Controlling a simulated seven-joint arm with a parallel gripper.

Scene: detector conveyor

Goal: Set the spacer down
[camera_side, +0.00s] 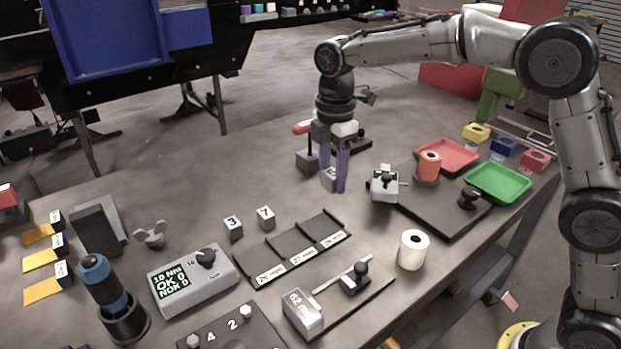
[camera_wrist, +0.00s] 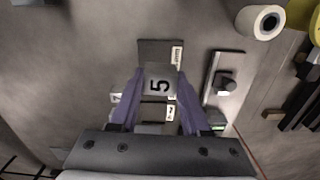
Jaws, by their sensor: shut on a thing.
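My gripper (camera_side: 336,181) has purple fingers pointing down and is shut on a small grey spacer block (camera_side: 327,178). A dark rack (camera_side: 293,250) with three labelled slots lies in front of my gripper; the labels are hard to read. Two more small blocks, marked 3 (camera_side: 233,229) and 7 (camera_side: 265,217), stand behind the rack. The wrist view partly shows the rack (camera_wrist: 153,47) beyond the held block.
A gauge on a dark plate (camera_side: 345,300) and a white roll (camera_side: 413,250) lie right of the rack. A grey control box (camera_side: 193,283) stands at its left. A dark fixture board (camera_side: 440,222), red tray (camera_side: 447,156) and green tray (camera_side: 498,183) are at the right.

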